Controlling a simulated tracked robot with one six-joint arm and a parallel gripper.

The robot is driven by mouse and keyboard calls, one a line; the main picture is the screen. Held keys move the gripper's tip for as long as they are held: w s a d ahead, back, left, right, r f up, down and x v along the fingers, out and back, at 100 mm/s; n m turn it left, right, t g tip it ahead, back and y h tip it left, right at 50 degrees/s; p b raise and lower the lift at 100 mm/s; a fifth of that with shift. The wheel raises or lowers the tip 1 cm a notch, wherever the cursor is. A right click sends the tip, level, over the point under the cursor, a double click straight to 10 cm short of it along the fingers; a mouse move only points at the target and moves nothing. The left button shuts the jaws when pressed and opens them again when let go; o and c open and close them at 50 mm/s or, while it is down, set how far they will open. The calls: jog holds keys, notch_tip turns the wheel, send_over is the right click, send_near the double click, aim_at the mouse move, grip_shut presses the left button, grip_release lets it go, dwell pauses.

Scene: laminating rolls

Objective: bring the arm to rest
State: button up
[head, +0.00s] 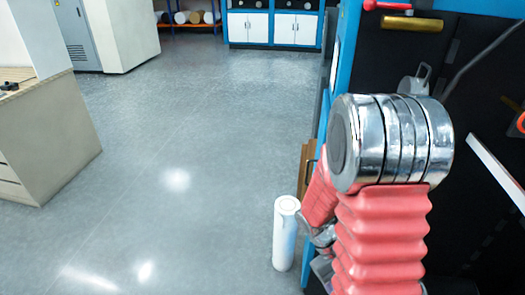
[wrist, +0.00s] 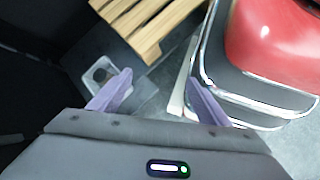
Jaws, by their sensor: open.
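My gripper (wrist: 160,78) shows in the wrist view with its two pale purple fingers spread wide apart. Nothing is held between them; a grey surface shows behind the gap. In the head view my arm, with its red ribbed sleeve and chrome joint, fills the right side and is bent downward. The gripper cannot be made out clearly there, as the arm covers that area.
A white roll (head: 286,235) stands upright on the floor, close left of my arm. A black panel with a blue frame (head: 345,45) stands behind the arm. Wooden slats (wrist: 145,25) lie beyond my fingers. A beige cabinet (head: 45,140) stands left; the middle floor is clear.

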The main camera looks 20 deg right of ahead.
jog(key=w+a+r+m+t+y, duration=0.1)
jog(key=w+a+r+t+y, duration=0.1)
jog(key=a+r+t, duration=0.4)
jog(key=w+a+r+t+y, duration=0.2)
jog(key=a+r+t, duration=0.4)
jog(key=a+r, duration=0.7)
notch_tip(320, 180, up, 7)
jog(key=shift+a+r+m, duration=0.15)
jog(key=shift+a+m, duration=0.25)
